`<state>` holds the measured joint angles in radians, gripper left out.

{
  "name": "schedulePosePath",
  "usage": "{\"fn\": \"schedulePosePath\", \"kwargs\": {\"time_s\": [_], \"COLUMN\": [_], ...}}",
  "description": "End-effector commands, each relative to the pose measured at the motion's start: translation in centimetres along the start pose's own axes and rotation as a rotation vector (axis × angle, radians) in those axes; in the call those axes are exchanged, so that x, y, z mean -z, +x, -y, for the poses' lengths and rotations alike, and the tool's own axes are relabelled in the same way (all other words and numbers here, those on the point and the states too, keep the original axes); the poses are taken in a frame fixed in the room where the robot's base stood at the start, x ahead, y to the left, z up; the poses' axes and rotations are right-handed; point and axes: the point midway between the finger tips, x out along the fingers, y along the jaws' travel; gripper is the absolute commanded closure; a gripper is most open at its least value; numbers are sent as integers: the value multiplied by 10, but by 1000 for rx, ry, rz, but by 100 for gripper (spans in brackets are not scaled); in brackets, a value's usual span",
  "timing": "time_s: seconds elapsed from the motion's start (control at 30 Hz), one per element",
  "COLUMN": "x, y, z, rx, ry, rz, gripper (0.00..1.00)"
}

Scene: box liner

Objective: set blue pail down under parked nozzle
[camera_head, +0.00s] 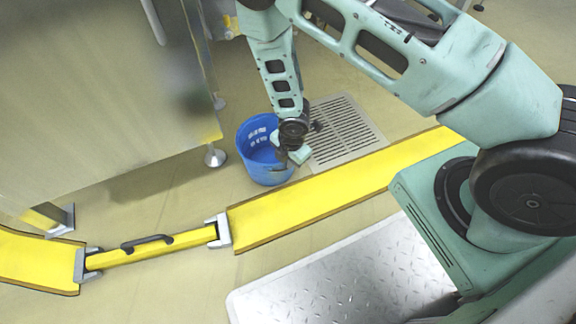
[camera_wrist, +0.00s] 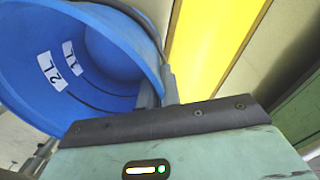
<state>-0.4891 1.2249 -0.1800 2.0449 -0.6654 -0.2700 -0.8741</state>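The blue pail (camera_head: 256,168) is at mid-picture in the head view, its open top facing up, close to the floor; I cannot tell whether its base touches the floor. In the wrist view the pail (camera_wrist: 105,45) fills the upper left, with white "2 L" and "1 L" labels inside. My gripper (camera_head: 287,160) is at the pail's right side. In the wrist view its fingers (camera_wrist: 158,90) are on either side of the pail's rim, shut on it. The pail looks empty where its inside shows. I cannot make out a nozzle for certain.
A floor grate (camera_head: 345,135) lies just right of the pail. A yellow barrier (camera_head: 320,195) with a handled yellow section (camera_head: 150,248) runs in front. A large metal cabinet (camera_head: 100,90) on feet stands at left. A metal tread plate (camera_head: 340,285) is at the bottom.

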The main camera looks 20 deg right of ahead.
Motion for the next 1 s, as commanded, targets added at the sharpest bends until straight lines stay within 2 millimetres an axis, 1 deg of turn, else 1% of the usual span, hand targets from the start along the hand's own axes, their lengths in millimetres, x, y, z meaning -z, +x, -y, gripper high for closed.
{"fn": "schedulePosePath", "kwargs": {"time_s": [0.03,0.07,0.3,0.43,0.47,0.5,0.53,0.83,0.93,1.0], "x": [0,0,0,0,0,0,0,0,0,0], "y": [12,14,12,15,15,15,15,13,5,-6], "z": [1,1,1,1,2,1,1,1,0,0], "rx": [0,0,-1,0,0,0,0,0,-1,-1], "ry": [0,0,1,1,1,1,1,1,1,1], "rz": [0,0,0,0,0,0,0,0,0,0], "gripper": [100,100,100,100,92,81,73,73,73,73]}}
